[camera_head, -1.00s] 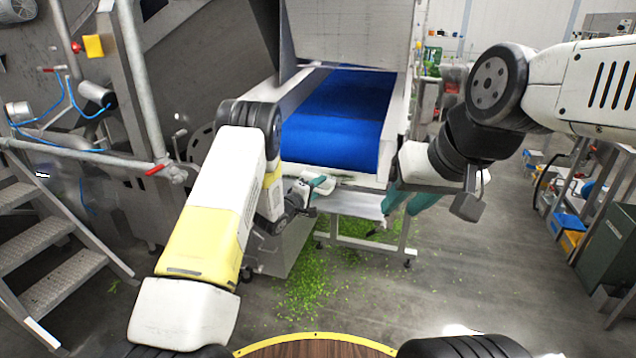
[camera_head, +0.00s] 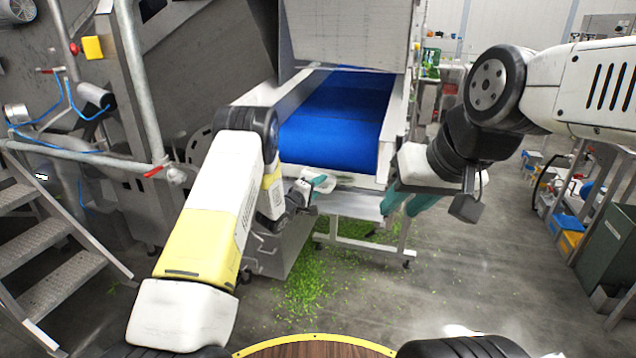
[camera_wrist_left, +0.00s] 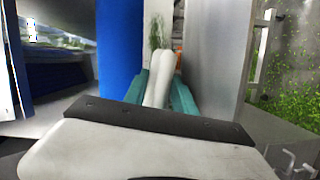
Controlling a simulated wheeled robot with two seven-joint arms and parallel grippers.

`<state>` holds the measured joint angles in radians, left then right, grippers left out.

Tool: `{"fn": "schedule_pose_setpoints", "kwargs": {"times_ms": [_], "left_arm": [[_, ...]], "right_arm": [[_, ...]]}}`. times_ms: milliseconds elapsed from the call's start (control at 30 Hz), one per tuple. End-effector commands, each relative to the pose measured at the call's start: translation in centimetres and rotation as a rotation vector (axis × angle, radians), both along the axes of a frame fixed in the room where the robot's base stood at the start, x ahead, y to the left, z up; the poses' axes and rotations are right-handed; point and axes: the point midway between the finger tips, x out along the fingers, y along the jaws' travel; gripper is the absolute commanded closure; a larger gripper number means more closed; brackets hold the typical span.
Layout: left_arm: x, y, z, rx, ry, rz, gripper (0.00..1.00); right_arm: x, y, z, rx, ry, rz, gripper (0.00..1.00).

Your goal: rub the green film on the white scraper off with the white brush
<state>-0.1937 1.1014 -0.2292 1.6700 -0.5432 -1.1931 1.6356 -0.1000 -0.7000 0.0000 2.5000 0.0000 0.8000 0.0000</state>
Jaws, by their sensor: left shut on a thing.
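The white scraper (camera_head: 368,181) is a pale strip across the front end of the blue belt. It stands as an upright strip in the left wrist view (camera_wrist_left: 176,28). A green film (camera_wrist_left: 156,34) shows on it there, and a faint greenish tint shows in the head view. My left gripper (camera_head: 318,187) has teal fingers shut on the white brush (camera_wrist_left: 160,82), in front of the scraper's left part. The brush's far end points towards the film; whether it touches is unclear. My right gripper (camera_head: 402,206) is at the scraper's right end, teal fingers apart and apparently empty.
The blue conveyor belt (camera_head: 335,125) runs back under a grey hood. A pale sheet (camera_head: 352,205) slopes below the scraper on a metal stand. Green scraps (camera_head: 305,285) litter the floor. Metal steps (camera_head: 60,255) stand at left, racks and bins at right.

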Motion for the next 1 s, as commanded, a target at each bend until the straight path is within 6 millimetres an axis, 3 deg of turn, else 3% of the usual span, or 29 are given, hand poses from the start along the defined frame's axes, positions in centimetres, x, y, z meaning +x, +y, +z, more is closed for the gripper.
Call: {"fn": "schedule_pose_setpoints", "kwargs": {"times_ms": [167,533,1000], "left_arm": [[0.0,-0.2,0.0,0.000,0.000,0.000,1.00],[-1.1,-3.1,0.1,-0.001,0.000,-0.001,1.00],[-1.7,-5.1,0.0,-0.001,-0.001,-0.001,1.00]], "right_arm": [[0.0,0.0,0.0,0.000,0.000,0.000,0.68],[0.0,0.0,0.0,0.000,0.000,0.000,0.68],[0.0,0.0,0.0,0.000,0.000,0.000,0.68]]}}
